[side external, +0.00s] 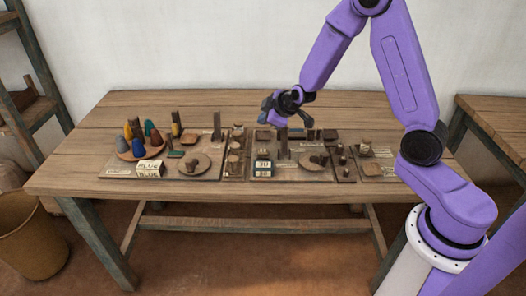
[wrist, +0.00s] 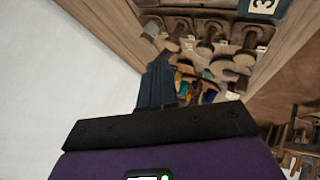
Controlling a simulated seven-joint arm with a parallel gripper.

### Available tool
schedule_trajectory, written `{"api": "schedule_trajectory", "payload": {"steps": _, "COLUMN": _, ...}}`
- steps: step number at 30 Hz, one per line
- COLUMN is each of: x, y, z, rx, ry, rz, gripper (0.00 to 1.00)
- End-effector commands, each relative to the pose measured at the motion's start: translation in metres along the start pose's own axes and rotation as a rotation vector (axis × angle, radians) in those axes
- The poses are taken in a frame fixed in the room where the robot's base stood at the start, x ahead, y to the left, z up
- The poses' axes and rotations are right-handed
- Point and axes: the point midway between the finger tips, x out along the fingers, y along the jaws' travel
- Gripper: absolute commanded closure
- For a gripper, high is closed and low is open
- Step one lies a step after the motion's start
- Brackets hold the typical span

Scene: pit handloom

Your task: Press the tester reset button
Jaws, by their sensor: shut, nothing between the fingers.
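My gripper (side external: 283,122) is dark and shut, with nothing in it. It hangs over the back middle of the wooden table, above the right-hand board. In the wrist view its closed fingers (wrist: 158,86) point toward the crowded boards. A small dark box with a pale numbered face (side external: 263,164) stands on the right board, in front of and left of my gripper. It may be the tester, but I cannot tell. I cannot make out the reset button in either view. A label with a "3" (wrist: 262,5) shows at the top of the wrist view.
Coloured cones (side external: 137,140) stand on a round tray at the left, by a "BLUE" card (side external: 150,169). Posts, round plates and small brown parts crowd both boards. The table (side external: 90,170) is bare along its front edge. A bin (side external: 28,235) stands at lower left.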

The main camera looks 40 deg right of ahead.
Motion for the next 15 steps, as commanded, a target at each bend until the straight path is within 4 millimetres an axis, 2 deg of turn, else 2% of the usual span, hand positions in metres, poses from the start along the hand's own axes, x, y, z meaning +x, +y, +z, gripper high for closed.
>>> {"api": "schedule_trajectory", "payload": {"steps": 8, "x": 0.004, "y": -0.004, "z": 0.004, "rx": -0.001, "ry": -0.002, "rz": -0.002, "gripper": 1.0}}
{"api": "schedule_trajectory", "payload": {"steps": 15, "x": 0.023, "y": -0.018, "z": 0.018, "rx": -0.001, "ry": -0.004, "rz": -0.005, "gripper": 1.0}}
